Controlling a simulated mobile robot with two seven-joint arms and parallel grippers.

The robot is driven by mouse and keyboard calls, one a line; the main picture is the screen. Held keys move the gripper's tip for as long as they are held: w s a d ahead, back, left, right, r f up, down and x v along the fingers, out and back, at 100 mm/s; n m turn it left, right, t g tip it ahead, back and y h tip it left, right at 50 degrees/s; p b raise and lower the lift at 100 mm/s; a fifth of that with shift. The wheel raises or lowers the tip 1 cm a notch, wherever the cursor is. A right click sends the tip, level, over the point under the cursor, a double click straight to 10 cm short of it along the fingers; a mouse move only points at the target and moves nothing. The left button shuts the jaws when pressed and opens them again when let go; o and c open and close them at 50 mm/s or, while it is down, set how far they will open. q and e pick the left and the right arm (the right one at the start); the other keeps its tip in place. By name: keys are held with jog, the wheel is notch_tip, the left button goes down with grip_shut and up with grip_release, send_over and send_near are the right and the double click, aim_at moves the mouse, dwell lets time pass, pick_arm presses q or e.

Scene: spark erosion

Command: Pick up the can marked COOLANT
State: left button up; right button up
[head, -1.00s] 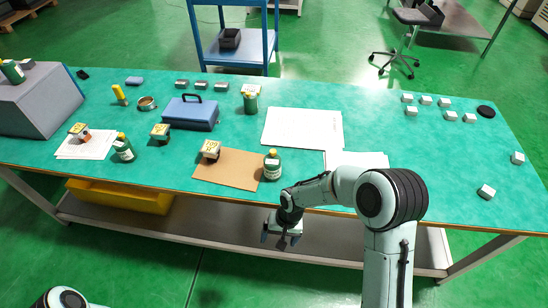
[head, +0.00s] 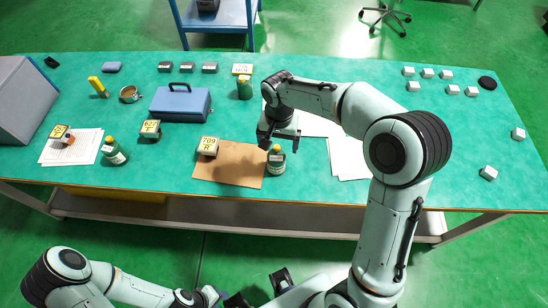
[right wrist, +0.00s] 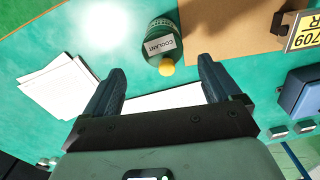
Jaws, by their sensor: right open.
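The can marked COOLANT (right wrist: 160,45) is dark green with a yellow cap and a white label, readable in the right wrist view. In the head view the green can (head: 276,161) beside the brown board's right edge appears to be the same one. My right gripper (head: 279,142) is open and empty, just behind that can in the picture. In the right wrist view the can is beyond and between the open fingers (right wrist: 162,88), not touching them. My left gripper (head: 238,299) is low at the bottom edge, partly cut off, its jaws unclear.
Other green cans stand at left (head: 113,153) and at the back (head: 245,88). A brown board (head: 235,175) bears a block tagged 709 (head: 208,146). A blue box (head: 181,103), paper sheets (head: 348,158) and several pale blocks (head: 489,173) lie on the green table. The right middle is clear.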

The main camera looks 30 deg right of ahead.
aim_at(276, 156)
notch_tip(276, 156, down, 4)
jog(key=shift+s+f, duration=0.1)
jog(key=shift+s, duration=0.05)
jog(key=shift+a+f, duration=0.2)
jog(key=shift+f, duration=1.15)
jog(key=shift+a+f, duration=0.15)
jog(key=shift+f, duration=1.2)
jog(key=c, duration=1.3)
